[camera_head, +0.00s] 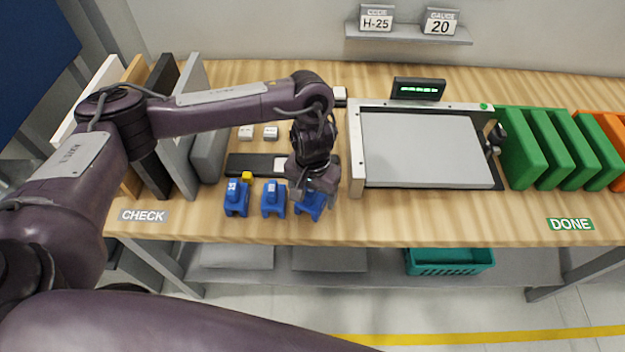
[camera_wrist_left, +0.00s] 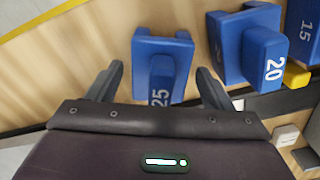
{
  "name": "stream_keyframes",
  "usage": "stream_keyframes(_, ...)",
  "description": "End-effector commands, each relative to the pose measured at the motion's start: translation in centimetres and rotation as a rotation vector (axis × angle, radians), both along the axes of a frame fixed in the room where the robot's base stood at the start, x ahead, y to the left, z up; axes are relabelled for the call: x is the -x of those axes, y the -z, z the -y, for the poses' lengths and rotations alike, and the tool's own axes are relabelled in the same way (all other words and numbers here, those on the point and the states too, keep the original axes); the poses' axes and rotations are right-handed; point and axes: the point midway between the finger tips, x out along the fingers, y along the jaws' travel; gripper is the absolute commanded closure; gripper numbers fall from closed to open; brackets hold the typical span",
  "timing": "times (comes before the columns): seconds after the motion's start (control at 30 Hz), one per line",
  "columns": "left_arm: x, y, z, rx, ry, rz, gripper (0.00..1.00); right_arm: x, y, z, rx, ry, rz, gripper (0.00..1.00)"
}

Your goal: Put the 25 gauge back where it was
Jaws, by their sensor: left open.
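The blue 25 gauge (camera_wrist_left: 160,65) stands on the wooden bench, the rightmost of a row of blue gauges. In the head view it (camera_head: 310,205) is partly covered by my left gripper (camera_head: 311,192). In the left wrist view my left gripper (camera_wrist_left: 161,85) is open, with one finger on each side of the 25 gauge and a visible gap on both sides. The blue 20 gauge (camera_head: 273,199) stands next to it, also in the left wrist view (camera_wrist_left: 262,55). The blue 15 gauge (camera_head: 236,199) is at the row's left end. My right gripper is out of view.
A small yellow block (camera_head: 247,176) sits behind the 15 gauge on a dark strip (camera_head: 238,164). A framed grey panel (camera_head: 425,150) lies to the right. Upright boards (camera_head: 160,125) stand left, green ones (camera_head: 520,150) right. A wall shelf (camera_head: 408,35) holds H-25 and 20 signs.

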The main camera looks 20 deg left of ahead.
Motion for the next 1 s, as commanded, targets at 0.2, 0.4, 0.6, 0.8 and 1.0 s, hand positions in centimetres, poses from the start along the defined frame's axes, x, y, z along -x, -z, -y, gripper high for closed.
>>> stream_keyframes(0.2, -0.3, -4.2, 0.0, 0.0, 0.004, 0.009, 0.26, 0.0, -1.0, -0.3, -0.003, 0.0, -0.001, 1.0)
stream_keyframes(0.4, -0.2, -8.2, 0.0, -0.001, 0.002, 0.007, 0.26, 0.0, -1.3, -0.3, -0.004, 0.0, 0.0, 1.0)
stream_keyframes(0.6, -0.1, -10.7, 0.0, -0.001, 0.001, 0.004, 0.26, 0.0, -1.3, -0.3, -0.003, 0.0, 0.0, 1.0)
stream_keyframes(0.8, -0.1, -11.8, 0.0, 0.0, 0.001, 0.001, 0.26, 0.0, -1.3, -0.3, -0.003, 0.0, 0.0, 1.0)
stream_keyframes(1.0, 0.0, -11.8, 0.0, 0.0, 0.0, 0.001, 0.26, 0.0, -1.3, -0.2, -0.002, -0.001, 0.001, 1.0)
